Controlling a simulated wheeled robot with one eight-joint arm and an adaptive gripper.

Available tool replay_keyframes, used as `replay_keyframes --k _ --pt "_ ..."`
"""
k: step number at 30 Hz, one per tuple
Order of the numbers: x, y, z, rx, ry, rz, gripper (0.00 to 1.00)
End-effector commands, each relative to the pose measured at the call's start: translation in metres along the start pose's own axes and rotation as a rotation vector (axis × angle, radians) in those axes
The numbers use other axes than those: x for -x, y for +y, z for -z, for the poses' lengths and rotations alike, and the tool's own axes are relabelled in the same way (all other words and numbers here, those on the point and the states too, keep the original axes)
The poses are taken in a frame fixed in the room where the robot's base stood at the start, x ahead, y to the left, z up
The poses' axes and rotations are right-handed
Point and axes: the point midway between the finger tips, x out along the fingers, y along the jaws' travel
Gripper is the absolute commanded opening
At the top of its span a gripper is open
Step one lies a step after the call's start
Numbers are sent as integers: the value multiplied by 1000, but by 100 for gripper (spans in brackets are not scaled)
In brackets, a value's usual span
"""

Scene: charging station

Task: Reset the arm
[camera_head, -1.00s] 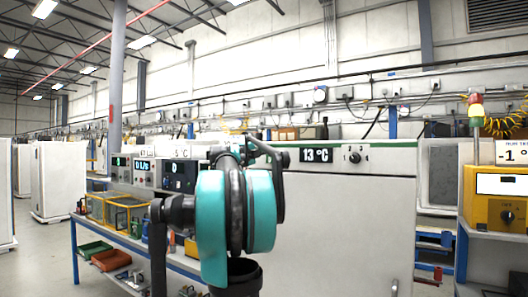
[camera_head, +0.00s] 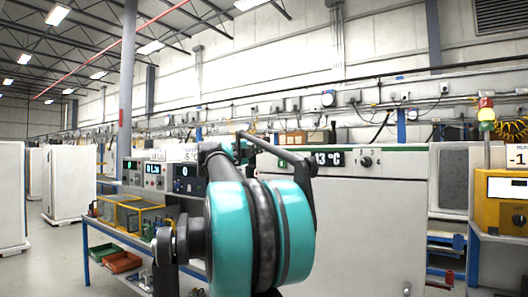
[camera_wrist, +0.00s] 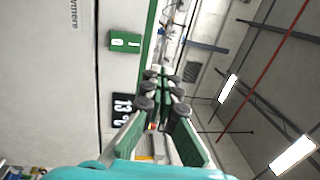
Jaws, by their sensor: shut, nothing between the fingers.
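My arm, with its teal and black joints (camera_head: 262,232), rises in the lower middle of the head view and covers part of the large white cabinet (camera_head: 375,225). My gripper shows in the wrist view (camera_wrist: 163,74), with dark green finger pads and round grey joints. Its fingers are shut and hold nothing. The wrist view is turned on its side, with the cabinet front at left and the ceiling at right. In the head view the gripper is not clearly seen behind the arm joints.
A blue-framed bench (camera_head: 125,237) with instruments and a yellow-framed box (camera_head: 128,212) stands at left. A yellow device (camera_head: 503,214) and a signal lamp (camera_head: 487,115) stand at right. Open floor (camera_head: 45,262) lies at far left.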

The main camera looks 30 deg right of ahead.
Motion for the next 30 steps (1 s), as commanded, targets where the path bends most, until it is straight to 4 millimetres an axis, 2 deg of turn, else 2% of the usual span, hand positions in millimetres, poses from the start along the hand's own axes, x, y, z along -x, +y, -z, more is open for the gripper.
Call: replay_keyframes --k 20,23,26,30 --pt "5 0 -3 4 -10 4 0" --pt "12 6 -21 31 -82 28 0" --pt "33 22 -59 98 -240 77 0" --pt "89 65 -122 248 -528 155 0"
